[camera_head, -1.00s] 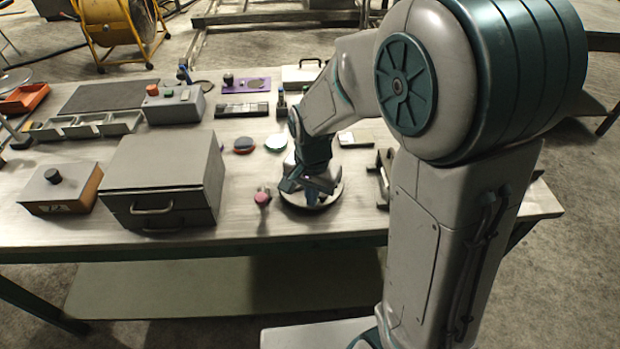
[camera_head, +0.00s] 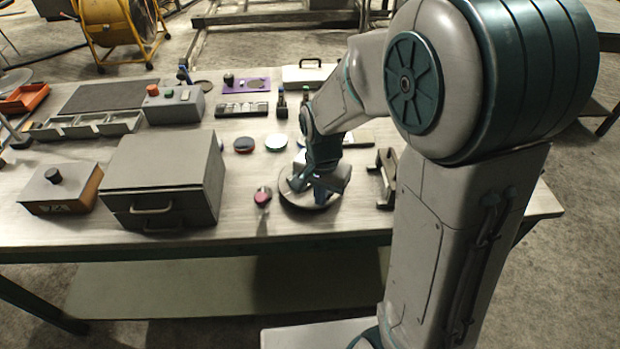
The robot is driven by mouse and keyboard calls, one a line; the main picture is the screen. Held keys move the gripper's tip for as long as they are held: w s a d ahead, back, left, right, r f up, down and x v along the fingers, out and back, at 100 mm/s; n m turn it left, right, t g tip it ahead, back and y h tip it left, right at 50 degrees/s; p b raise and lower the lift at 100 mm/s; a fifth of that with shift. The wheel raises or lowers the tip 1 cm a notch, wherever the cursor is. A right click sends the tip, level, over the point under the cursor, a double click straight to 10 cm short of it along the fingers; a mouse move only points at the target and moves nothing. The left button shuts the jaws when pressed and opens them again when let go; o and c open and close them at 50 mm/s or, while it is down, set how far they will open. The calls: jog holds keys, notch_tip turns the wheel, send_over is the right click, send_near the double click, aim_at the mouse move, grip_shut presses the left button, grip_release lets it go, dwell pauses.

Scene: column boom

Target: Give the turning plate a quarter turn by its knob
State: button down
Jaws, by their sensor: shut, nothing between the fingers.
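My gripper (camera_head: 320,203) is low over the plate's right half, pointing down. Its fingers look closed, and I see nothing held between them. The plate's knob cannot be made out; the gripper and wrist cover part of the plate and may hide it. I cannot tell whether the fingertips touch the plate or the knob.
A grey drawer box (camera_head: 165,178) and a red-topped item (camera_head: 263,196) stand left of the plate. A dark bracket (camera_head: 383,178) stands to its right. The table's front edge is close.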

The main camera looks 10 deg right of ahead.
jog(key=shift+s+d+f, duration=0.15)
jog(key=shift+d+f, duration=0.15)
jog(key=shift+f, duration=0.05)
jog(key=shift+d, duration=0.4)
jog(key=shift+w+d, duration=0.25)
jog(key=shift+d, duration=0.15)
jog(key=shift+w+d, duration=0.1)
jog(key=shift+d, duration=0.05)
jog(key=shift+w+d, duration=0.2)
jog(key=shift+d, duration=0.05)
dwell(0.6)
